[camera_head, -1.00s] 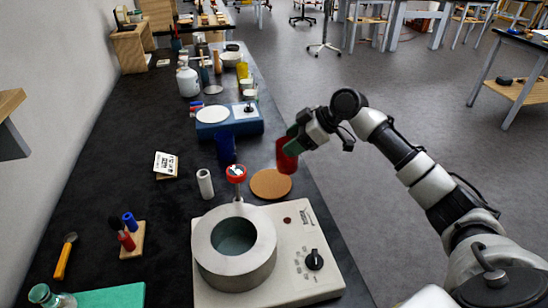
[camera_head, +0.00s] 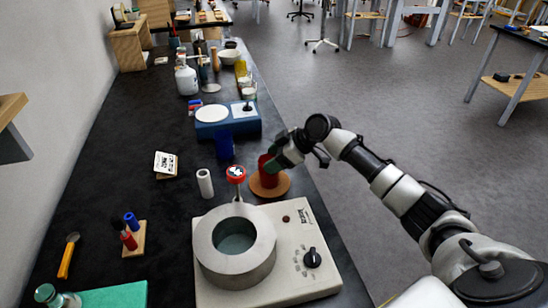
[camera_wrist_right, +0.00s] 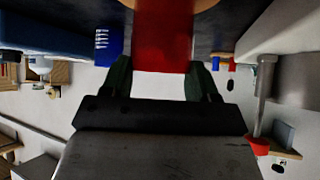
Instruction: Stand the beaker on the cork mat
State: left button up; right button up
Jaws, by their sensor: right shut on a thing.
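The red beaker (camera_head: 267,176) is upright over the cork mat (camera_head: 284,188), its lower end within the mat's outline. I cannot tell whether its base touches the mat. My right gripper (camera_head: 275,160) is shut on the beaker from the right side. In the right wrist view the beaker (camera_wrist_right: 163,36) sits between the two dark green fingers (camera_wrist_right: 161,74), and a tan edge of the mat (camera_wrist_right: 206,4) shows behind it. My left gripper is not in view.
A blue cup (camera_head: 225,146) stands left of the beaker. A red-topped item (camera_head: 236,173) and a white cylinder (camera_head: 205,183) are nearby. A hotplate with a grey ring (camera_head: 235,270) is in front, a blue scale (camera_head: 228,125) behind. The bench edge lies just right of the mat.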

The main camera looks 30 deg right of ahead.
jog(key=o, duration=1.3)
jog(key=shift+c, duration=0.2)
jog(key=shift+d+r, duration=0.1)
jog(key=b+v, duration=0.1)
jog(key=v, duration=1.1)
jog(key=shift+b, duration=0.35)
jog(key=shift+s, duration=0.1)
